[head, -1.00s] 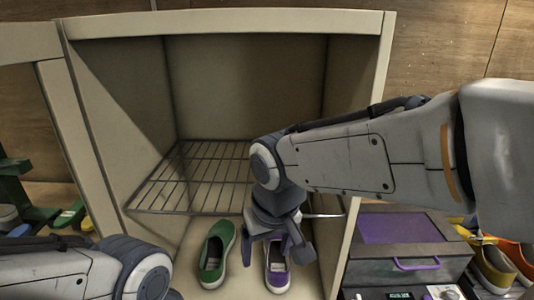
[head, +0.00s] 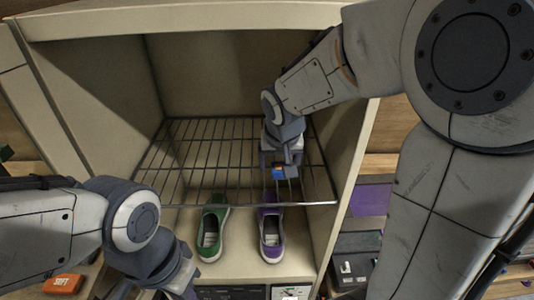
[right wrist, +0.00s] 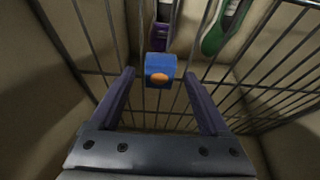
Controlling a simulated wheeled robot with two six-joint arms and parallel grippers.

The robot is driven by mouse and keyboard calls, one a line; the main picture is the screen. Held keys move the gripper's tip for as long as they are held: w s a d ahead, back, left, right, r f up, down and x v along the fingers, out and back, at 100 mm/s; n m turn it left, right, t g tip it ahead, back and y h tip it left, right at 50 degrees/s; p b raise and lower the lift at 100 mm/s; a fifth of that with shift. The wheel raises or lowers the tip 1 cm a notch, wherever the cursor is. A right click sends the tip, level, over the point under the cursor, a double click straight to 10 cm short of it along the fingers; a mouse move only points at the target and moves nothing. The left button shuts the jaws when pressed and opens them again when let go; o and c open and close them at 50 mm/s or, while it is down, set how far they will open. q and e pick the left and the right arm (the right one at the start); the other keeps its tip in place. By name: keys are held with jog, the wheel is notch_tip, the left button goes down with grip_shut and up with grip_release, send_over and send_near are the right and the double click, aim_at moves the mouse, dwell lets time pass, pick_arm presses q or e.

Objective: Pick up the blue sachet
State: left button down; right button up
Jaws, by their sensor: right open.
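The blue sachet (head: 278,172) is a small blue packet with an orange patch, on the wire rack in the cabinet. In the right wrist view the sachet (right wrist: 160,70) shows between and just beyond the fingertips. My right gripper (head: 283,164) is at the rack, close to the sachet. In the right wrist view its fingers (right wrist: 159,78) are spread, with a gap on each side of the sachet. My left gripper (head: 182,284) is low at the bottom of the head view, away from the rack, and its fingertips are not clear.
The wire rack (head: 180,165) spans the cabinet above a green shoe (head: 213,228) and a purple shoe (head: 270,230). The cabinet's side walls stand on both sides of my right arm. An orange box (head: 63,284) lies at the lower left.

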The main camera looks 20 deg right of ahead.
grip_shut()
dwell(0.3)
